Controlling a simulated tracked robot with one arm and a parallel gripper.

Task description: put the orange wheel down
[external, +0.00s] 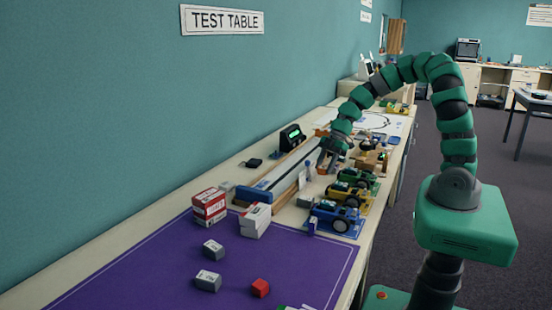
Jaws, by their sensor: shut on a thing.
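My gripper (327,163) is at the end of the green and black arm, over the long table beside the grey track. It points down and is shut on the orange wheel (322,170), of which only a small orange patch shows at the fingertips. The fingers and the small scale hide most of the wheel. I cannot tell whether the wheel touches the table or hangs just above it.
Several toy cars, with a blue one (335,216) nearest, line the table's right edge. The long grey track (283,173) lies left of my gripper. A purple mat (140,262) in front holds small boxes and a red cube (260,288). A black display box (292,137) stands near the wall.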

